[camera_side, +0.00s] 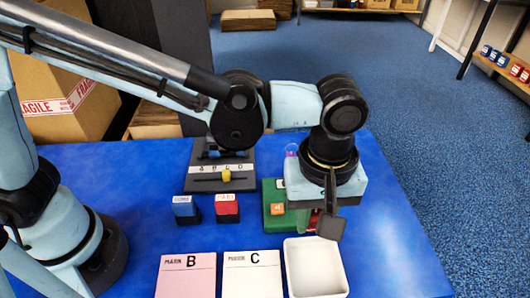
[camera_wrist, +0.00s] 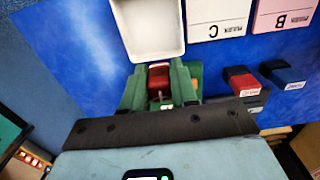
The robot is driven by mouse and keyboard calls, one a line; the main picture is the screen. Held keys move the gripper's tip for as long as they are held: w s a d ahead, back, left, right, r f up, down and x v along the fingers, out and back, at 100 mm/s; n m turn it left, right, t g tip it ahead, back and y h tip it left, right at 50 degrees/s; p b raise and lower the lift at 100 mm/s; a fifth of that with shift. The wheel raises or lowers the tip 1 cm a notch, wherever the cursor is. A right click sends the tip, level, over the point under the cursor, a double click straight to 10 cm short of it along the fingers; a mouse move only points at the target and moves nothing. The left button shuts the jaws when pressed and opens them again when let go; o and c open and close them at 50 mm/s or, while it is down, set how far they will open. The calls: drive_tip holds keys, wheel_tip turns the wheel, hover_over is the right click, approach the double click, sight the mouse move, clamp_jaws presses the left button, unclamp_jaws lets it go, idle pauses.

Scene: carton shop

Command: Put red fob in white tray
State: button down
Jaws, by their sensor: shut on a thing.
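My gripper (camera_side: 322,215) points down over the right end of the green stand (camera_side: 273,192), just behind the white tray (camera_side: 316,268). It is shut on a dark red piece (camera_side: 313,219), which I take to be the red fob; a dark finger plate hides much of it. The tray looks empty in both views.
A red labelled block (camera_side: 227,208) and a blue labelled block (camera_side: 186,208) stand left of the green stand. A pink card B (camera_side: 187,280) and a white card C (camera_side: 252,280) lie left of the tray. A dark slider panel (camera_side: 222,172) lies behind. Blue table is clear at right.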

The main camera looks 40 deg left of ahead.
drive_tip(key=s+d, duration=0.2)
drive_tip(key=d, duration=0.1)
hover_over(314, 273)
wheel_tip(314, 273, down, 5)
drive_tip(key=shift+r, duration=0.1)
drive_tip(key=shift+f, duration=2)
drive_tip(key=shift+f, duration=0.1)
drive_tip(key=c, duration=0.9)
unclamp_jaws()
